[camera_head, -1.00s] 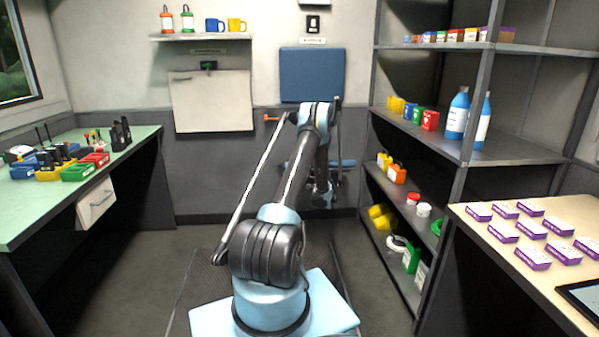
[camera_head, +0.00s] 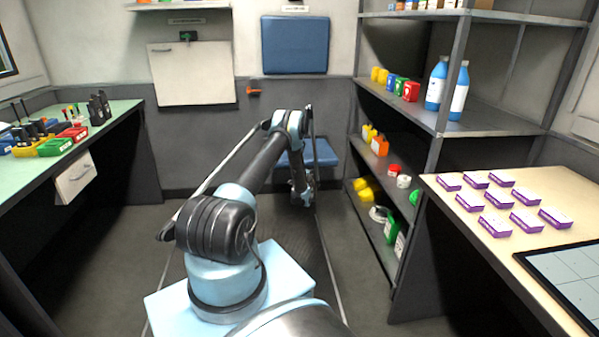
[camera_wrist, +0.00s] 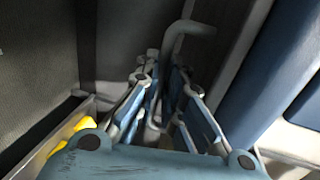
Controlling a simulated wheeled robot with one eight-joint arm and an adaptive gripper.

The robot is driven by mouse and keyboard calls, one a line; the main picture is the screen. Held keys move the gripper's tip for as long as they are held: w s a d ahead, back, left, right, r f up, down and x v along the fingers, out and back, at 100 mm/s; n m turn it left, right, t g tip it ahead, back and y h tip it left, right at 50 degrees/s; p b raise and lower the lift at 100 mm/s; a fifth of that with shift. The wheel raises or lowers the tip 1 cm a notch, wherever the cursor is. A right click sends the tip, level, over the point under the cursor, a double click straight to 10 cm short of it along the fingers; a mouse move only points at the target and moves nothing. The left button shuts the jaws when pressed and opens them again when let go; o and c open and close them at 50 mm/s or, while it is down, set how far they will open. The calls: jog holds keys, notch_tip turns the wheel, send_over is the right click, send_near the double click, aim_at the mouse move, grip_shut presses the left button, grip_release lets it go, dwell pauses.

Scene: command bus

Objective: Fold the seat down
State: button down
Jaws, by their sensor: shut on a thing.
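The blue seat (camera_head: 322,153) juts out from the far wall below a blue back pad (camera_head: 295,45). Its top face shows and looks roughly level; my arm hides part of it. My gripper (camera_head: 302,197) is low at the seat's front edge, pointing down. In the wrist view my gripper's fingers (camera_wrist: 158,88) close around a grey bent bar, the seat handle (camera_wrist: 182,38). The exact contact is hard to make out. A blue padded surface with a pale edge, likely the seat (camera_wrist: 275,70), fills the right side of that view.
An open shelf rack (camera_head: 440,130) with bottles and boxes stands close on the right. A table with purple boxes (camera_head: 490,222) is nearer right. A green-topped desk (camera_head: 120,112) stands left. A pale wall panel (camera_head: 192,78) hangs left of the seat. Floor left of my arm is clear.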

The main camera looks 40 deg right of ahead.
jog(key=shift+s+d+f, duration=0.1)
jog(key=shift+s+d, duration=0.05)
jog(key=shift+s, duration=0.1)
jog(key=c, duration=1.7)
grip_release()
jog(key=shift+w, duration=0.15)
jog(key=shift+v, duration=3.85)
jog(key=shift+s+r, duration=0.3)
jog(key=shift+r, duration=0.25)
